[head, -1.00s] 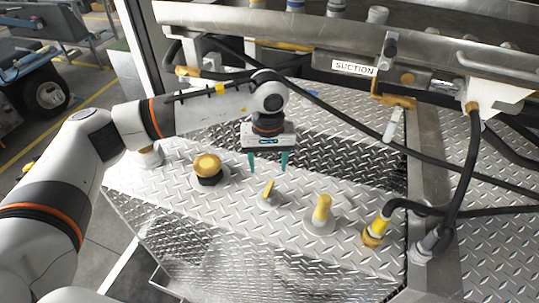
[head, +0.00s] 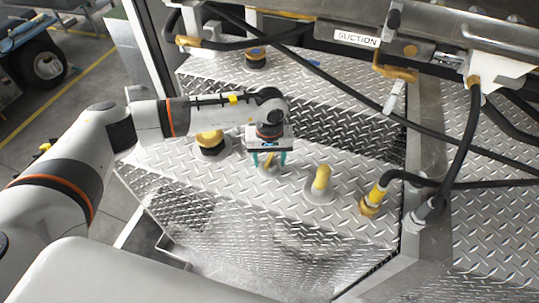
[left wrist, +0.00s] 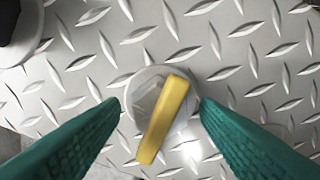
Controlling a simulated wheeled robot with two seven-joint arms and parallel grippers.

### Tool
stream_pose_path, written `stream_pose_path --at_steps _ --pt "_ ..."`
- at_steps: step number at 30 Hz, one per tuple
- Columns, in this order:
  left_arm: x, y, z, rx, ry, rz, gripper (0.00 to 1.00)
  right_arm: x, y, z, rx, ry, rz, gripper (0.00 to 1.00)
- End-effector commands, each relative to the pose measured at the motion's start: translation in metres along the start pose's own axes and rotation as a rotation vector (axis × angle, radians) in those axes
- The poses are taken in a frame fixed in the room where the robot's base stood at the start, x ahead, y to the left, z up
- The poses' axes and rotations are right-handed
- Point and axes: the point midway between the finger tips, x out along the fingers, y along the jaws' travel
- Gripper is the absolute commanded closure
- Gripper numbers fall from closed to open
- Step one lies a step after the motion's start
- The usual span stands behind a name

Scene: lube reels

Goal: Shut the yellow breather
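A small grey fitting with a yellow lever (head: 268,161) stands on the tread-plate box top. In the left wrist view the flat yellow lever (left wrist: 163,122) lies slantwise across the grey hexagonal fitting (left wrist: 145,97). My left gripper (head: 268,164) is open, pointing down over this fitting. Its two green fingers (left wrist: 160,104) stand on either side of the lever, with gaps visible. In the head view the gripper partly hides the fitting. My right gripper is not in view.
Farther right is a yellow hose fitting (head: 372,203) with a black hose. A blue-topped cap (head: 256,56) stands on the upper ledge. Black hoses cross behind, below the SUCTION label (head: 357,38).

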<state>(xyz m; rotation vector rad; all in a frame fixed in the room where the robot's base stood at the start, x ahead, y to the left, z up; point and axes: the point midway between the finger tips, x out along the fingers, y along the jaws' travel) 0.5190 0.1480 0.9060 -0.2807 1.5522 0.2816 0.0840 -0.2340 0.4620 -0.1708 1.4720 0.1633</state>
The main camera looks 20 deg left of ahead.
Motion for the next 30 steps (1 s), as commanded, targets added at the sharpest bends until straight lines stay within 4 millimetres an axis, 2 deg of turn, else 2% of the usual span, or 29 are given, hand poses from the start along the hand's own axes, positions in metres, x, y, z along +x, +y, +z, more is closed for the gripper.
stream_pose_path --at_steps 1,8,11,13,18,21,25,30 --pt "0.0 0.0 0.0 0.0 0.0 0.0 0.52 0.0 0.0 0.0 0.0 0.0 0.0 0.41" --pt "0.0 0.0 0.0 0.0 0.0 0.0 0.89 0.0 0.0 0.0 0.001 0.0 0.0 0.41" --pt "0.001 0.0 0.0 0.016 -0.001 -0.001 0.89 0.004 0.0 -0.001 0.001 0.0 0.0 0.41" --pt "0.005 0.0 0.001 0.076 -0.002 -0.001 0.89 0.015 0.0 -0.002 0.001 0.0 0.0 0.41" --pt "0.008 0.0 0.001 0.339 -0.005 -0.002 0.89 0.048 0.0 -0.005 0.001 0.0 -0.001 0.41" --pt "0.005 0.0 0.001 0.466 -0.004 -0.001 0.89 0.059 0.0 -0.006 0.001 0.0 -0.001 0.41" --pt "0.001 0.0 0.0 0.547 -0.001 -0.001 0.89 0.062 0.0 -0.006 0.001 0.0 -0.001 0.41" --pt "-0.001 0.0 0.0 0.554 0.001 -0.001 0.89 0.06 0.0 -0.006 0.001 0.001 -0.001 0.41"
